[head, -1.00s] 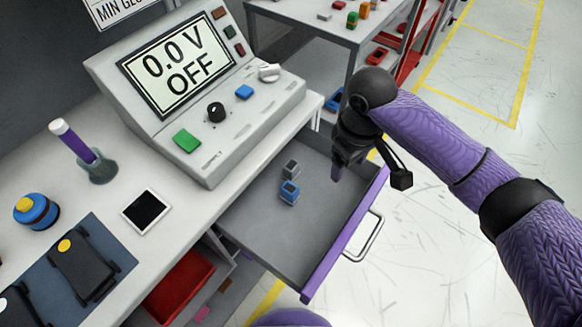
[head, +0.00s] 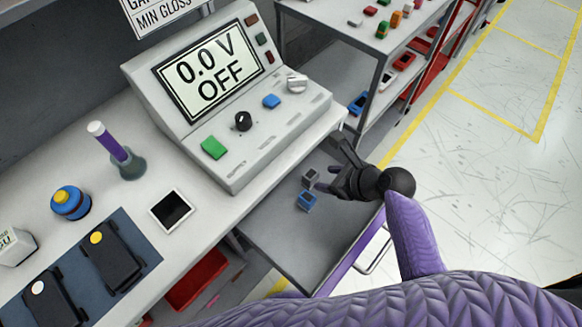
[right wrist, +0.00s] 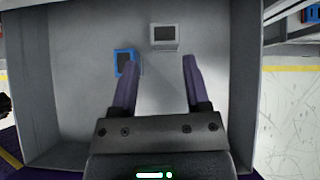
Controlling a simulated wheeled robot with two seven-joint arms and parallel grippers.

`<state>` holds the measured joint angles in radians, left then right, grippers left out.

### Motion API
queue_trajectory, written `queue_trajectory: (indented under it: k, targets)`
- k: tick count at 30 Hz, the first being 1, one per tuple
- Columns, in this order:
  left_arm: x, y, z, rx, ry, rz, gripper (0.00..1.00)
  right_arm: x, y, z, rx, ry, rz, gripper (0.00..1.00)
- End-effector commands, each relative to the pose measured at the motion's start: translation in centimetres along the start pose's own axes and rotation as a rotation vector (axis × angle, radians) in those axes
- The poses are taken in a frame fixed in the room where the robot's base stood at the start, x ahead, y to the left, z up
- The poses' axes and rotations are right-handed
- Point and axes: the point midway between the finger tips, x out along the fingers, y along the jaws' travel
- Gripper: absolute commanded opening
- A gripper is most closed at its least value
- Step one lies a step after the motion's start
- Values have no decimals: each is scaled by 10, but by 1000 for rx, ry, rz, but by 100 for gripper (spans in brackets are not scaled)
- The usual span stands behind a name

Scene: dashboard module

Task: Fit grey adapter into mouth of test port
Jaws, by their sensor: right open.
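The grey adapter (head: 311,177) is a small block with a dark opening, lying in the open drawer. It also shows in the right wrist view (right wrist: 164,37), beyond the gap between my fingertips. A similar blue adapter (head: 306,202) lies close by. My right gripper (head: 328,168) is over the drawer beside the grey adapter, open and empty. In the right wrist view its fingers (right wrist: 163,62) are spread, with the left fingertip overlapping the blue adapter's edge (right wrist: 122,62). I cannot clearly make out the test port. My left gripper is not in view.
The drawer (head: 275,232) has raised walls around my right gripper. The console (head: 240,180), reading 0.0 V OFF, stands on the bench above it. A purple-handled tool in a holder (head: 131,168), a blue round item (head: 70,203) and black devices (head: 113,262) are left.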

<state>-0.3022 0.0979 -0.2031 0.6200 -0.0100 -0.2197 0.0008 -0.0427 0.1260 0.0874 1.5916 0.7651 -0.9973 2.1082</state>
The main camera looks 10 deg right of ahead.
Motion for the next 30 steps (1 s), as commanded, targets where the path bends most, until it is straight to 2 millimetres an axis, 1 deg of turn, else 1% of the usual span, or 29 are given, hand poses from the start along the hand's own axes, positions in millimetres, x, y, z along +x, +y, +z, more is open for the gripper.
queue_trajectory:
  k: [1,3,6,8,12,15,18,23,24,29,30]
  targets:
    - [4,1,1,-1,-2,1,0,4,-1,-8,54,4,-15,60]
    - [15,2,3,-3,-6,2,0,19,-3,-13,82,3,-24,60]
    - [27,3,5,-6,-10,4,0,39,-3,-14,78,5,-22,60]
    - [31,3,6,-6,-11,5,0,46,-4,-12,76,4,-22,60]
    - [54,5,9,-4,-17,9,0,76,-5,-14,72,5,-20,60]
    - [64,3,13,-2,-24,7,0,93,-5,-13,74,5,-19,60]
    - [66,-1,18,2,-33,0,0,99,-6,-10,73,5,-20,60]
    - [64,-5,23,4,-43,-6,0,97,-6,-8,72,4,-21,60]
    - [63,-6,24,4,-45,-7,0,97,-6,-8,72,4,-21,58]
    - [63,-7,26,5,-49,-10,0,96,-6,-8,71,4,-21,24]
    - [63,-8,26,5,-49,-10,0,96,-6,-8,71,4,-21,16]
